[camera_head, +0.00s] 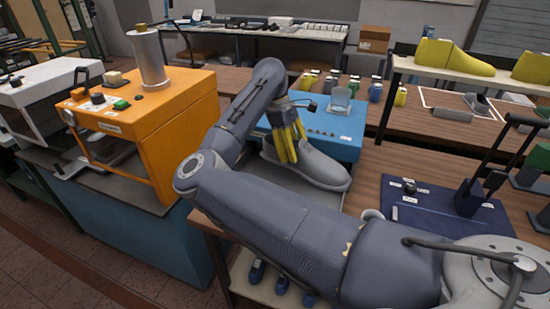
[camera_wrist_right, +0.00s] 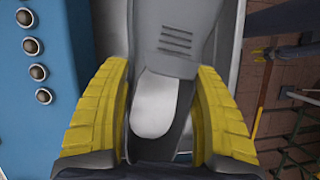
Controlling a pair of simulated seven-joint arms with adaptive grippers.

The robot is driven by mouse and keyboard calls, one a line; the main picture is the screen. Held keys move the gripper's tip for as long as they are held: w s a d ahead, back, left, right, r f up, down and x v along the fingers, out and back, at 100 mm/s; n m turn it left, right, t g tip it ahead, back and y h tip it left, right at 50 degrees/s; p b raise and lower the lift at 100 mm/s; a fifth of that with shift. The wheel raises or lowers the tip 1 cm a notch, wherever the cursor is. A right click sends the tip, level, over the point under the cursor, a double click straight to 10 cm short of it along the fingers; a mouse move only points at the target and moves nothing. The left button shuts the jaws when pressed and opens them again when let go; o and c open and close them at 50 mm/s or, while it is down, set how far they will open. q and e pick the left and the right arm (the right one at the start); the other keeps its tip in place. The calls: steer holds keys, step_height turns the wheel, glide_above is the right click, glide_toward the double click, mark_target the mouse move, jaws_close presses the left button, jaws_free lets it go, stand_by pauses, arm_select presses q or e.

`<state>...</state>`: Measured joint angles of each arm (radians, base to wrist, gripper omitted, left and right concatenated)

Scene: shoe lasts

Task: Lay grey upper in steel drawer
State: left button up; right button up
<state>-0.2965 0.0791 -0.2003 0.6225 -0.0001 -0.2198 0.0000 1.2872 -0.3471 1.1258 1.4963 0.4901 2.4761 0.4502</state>
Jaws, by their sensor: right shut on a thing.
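The grey upper (camera_head: 312,166) is a low shoe shape in front of the blue machine (camera_head: 335,135). My right gripper (camera_head: 288,150) has its yellow fingers shut on the upper's rear opening. In the right wrist view, the fingers (camera_wrist_right: 160,125) sit on either side of the grey upper (camera_wrist_right: 180,30), with a pale insole inside. The steel drawer (camera_head: 262,172) juts out from the blue machine under the upper, partly hidden by my arm. I cannot tell whether the upper touches the drawer floor. My left gripper is not in view.
An orange machine (camera_head: 150,125) with a steel cylinder stands at left. A glass (camera_head: 340,100) stands on the blue machine. Yellow lasts (camera_head: 450,57) sit on a raised shelf behind.

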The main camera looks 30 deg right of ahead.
mark_target(275, 158)
steer(key=w+a+f+n, duration=0.1)
steer(key=w+a+f, duration=0.1)
steer(key=w+a+f+n+h, duration=0.1)
steer(key=w+a+f, duration=0.1)
steer(key=shift+w+a+n, duration=0.15)
steer(key=shift+w+n, duration=0.1)
steer(key=shift+n, duration=0.05)
steer(key=shift+f, duration=4.7)
steer(key=shift+f, duration=0.3)
steer(key=o, duration=1.3)
steer(key=v, duration=1.2)
steer(key=shift+s, duration=0.25)
steer(key=shift+r, duration=0.1)
